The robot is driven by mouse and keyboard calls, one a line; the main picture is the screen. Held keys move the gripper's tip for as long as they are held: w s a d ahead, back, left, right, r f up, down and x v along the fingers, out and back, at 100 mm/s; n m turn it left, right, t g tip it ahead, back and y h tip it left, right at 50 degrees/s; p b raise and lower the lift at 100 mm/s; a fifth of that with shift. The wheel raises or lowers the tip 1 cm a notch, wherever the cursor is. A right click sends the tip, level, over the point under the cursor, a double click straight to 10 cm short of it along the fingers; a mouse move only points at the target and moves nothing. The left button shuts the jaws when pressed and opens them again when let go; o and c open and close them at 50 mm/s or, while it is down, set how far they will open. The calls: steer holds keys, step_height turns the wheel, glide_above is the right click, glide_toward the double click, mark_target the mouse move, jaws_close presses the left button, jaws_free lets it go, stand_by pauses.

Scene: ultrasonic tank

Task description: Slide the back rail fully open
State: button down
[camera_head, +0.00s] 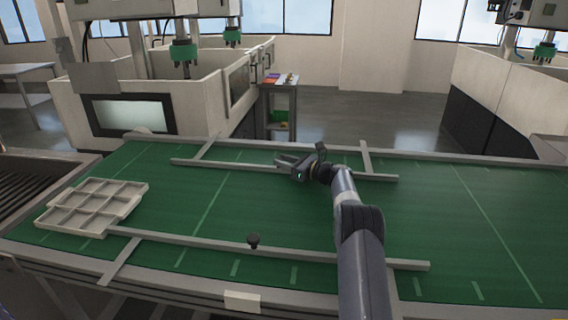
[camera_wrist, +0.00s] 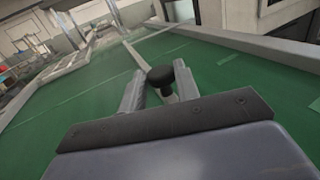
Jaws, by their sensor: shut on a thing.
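The back rail (camera_head: 215,164) is a long thin grey bar lying across the far part of the green belt. My gripper (camera_head: 282,161) reaches over it near its middle. In the wrist view, a black round knob (camera_wrist: 160,75) stands between the two grey fingers of my gripper, which is shut on it. The rail runs away beyond the knob in that view (camera_wrist: 134,52). In the head view my gripper hides the knob. The front rail (camera_head: 330,255) lies nearer, with its own black knob (camera_head: 253,239) in plain view.
A beige compartment tray (camera_head: 75,224) sits at the left of the belt (camera_head: 480,215), by the front rail's left end. Short grey cross bars (camera_head: 365,157) meet the rails. A raised edge (camera_head: 450,158) bounds the belt at the back. The right side is clear.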

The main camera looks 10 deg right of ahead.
stand_by(0.4)
steer(key=c, duration=1.1)
jaws_free()
steer(key=shift+o, duration=0.2)
steer(key=b+v, duration=0.2)
steer(key=v, duration=0.8)
steer(key=shift+s+d, duration=0.25)
steer(key=shift+d, duration=0.05)
steer(key=shift+r, duration=0.1)
steer(key=shift+c, duration=0.3)
